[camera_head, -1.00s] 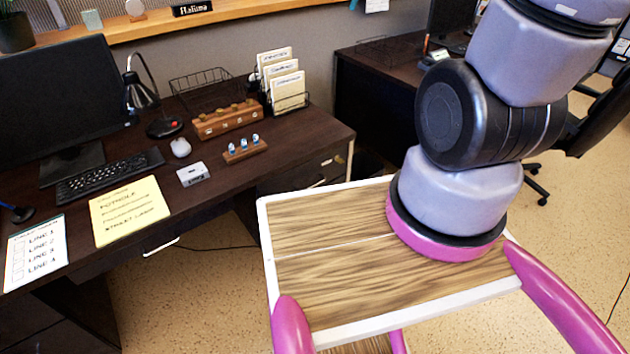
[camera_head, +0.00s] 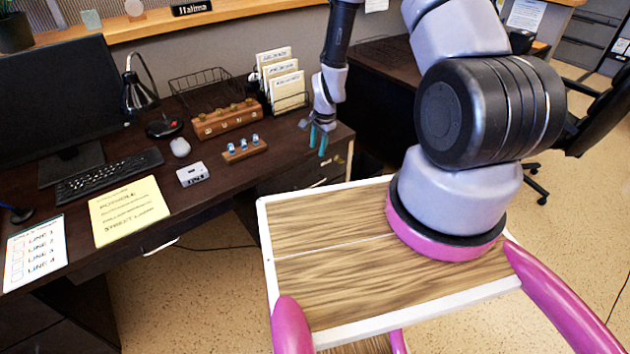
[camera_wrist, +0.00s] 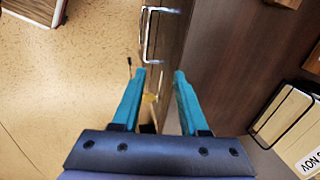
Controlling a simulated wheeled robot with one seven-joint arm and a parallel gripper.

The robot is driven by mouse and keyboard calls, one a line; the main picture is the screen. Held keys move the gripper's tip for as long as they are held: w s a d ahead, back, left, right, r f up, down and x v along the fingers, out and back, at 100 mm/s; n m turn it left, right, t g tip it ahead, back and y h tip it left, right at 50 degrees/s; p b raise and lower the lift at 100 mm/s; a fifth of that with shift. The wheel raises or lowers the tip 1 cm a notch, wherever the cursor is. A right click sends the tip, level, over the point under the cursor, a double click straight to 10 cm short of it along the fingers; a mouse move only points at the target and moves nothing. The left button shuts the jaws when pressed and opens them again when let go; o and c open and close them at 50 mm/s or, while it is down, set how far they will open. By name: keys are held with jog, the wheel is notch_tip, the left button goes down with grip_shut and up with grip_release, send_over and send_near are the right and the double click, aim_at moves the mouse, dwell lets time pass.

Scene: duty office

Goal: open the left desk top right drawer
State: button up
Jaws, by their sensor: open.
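The left desk (camera_head: 225,183) has a dark top. Its right drawer stack (camera_head: 308,176) sits under the right end of the top, partly hidden by my white-edged tray. A silver handle (camera_head: 318,183) shows there. In the wrist view a silver drawer handle (camera_wrist: 147,35) stands out from the dark front, ahead of the fingertips. My gripper (camera_head: 318,141), with teal fingers, points down at the desk's front right edge. In the wrist view my gripper (camera_wrist: 158,75) is open, with nothing between its fingers and the handle beyond them.
On the desk stand a wooden block with several knobs (camera_head: 228,119), a small wooden stand (camera_head: 244,151), a white box (camera_head: 192,174) and a wire file holder (camera_head: 288,100). A second desk (camera_head: 385,80) is behind at right. Speckled floor (camera_head: 205,290) lies clear in front.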

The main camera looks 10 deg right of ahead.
notch_tip(320, 180, down, 5)
jog(key=s, duration=0.2)
send_near(315, 180)
jog(key=shift+m, duration=0.3)
jog(key=s+f, duration=0.1)
jog(key=s+a+f, duration=0.1)
jog(key=f, duration=0.1)
jog(key=s+a+f, duration=0.1)
jog(key=f, duration=0.1)
jog(key=shift+f, duration=0.1)
grip_shut()
dwell(0.9)
